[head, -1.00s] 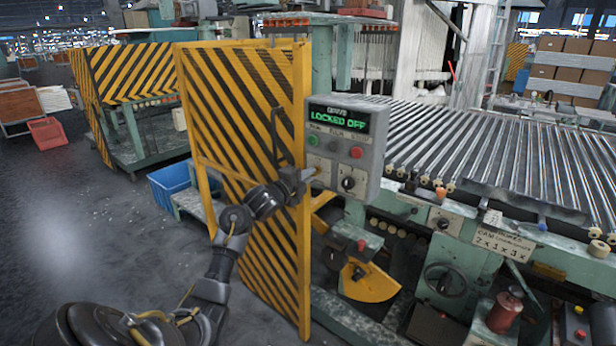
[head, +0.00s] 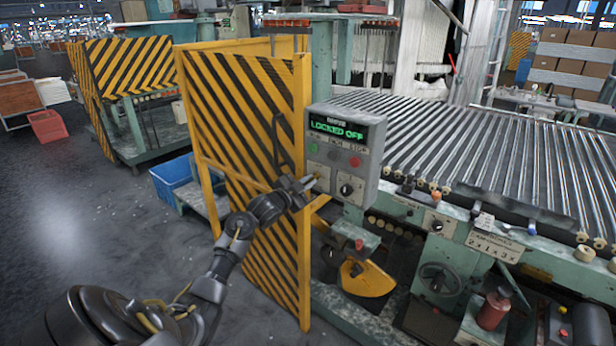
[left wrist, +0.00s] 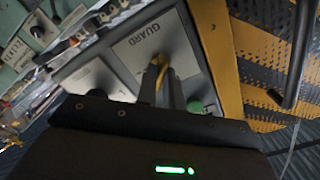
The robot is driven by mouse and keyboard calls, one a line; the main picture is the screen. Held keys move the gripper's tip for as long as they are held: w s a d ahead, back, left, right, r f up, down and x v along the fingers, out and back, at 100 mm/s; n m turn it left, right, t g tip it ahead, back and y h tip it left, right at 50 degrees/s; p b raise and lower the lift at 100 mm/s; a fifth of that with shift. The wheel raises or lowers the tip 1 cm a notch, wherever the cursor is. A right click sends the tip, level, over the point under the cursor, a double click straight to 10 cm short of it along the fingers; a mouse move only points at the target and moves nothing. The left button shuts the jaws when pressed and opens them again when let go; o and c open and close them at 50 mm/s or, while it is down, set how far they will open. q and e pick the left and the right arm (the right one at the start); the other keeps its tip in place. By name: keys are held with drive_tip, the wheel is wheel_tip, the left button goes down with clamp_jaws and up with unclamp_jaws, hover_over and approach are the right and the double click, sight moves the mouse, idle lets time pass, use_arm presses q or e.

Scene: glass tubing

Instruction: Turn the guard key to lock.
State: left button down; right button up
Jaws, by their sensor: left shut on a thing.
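The grey control box (head: 345,150) stands beside the yellow-and-black striped guard gate (head: 240,130). Its display (head: 338,128) reads "LOCKED OFF" in green. My left gripper (head: 311,183) is at the lower left of the box face. In the left wrist view its fingers (left wrist: 160,82) are shut on a yellow key (left wrist: 168,72) at the plate marked "GUARD" (left wrist: 145,40). The fingers hide most of the key and its lock. A black rotary knob (head: 346,190) sits to the right of the gripper. My right gripper is not in view.
A green button (head: 313,148) and a red button (head: 355,162) are on the box face. The gate's black handle (head: 278,140) is left of the box. The roller conveyor (head: 450,150) lies to the right. Open floor (head: 90,220) is at the left.

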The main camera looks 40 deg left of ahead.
use_arm(q)
drive_tip(key=n+p, duration=0.2)
drive_tip(key=n, duration=0.1)
drive_tip(key=shift+r+n+p, duration=0.15)
drive_tip(key=shift+n+p, duration=0.2)
drive_tip(key=shift+n, duration=0.05)
drive_tip(key=n+p, duration=0.2)
drive_tip(key=n, duration=0.1)
drive_tip(key=shift+n, duration=0.3)
drive_tip(key=shift+f+n+p, duration=0.2)
drive_tip(key=shift+n+p, duration=0.3)
drive_tip(key=c, duration=1.5)
unclamp_jaws()
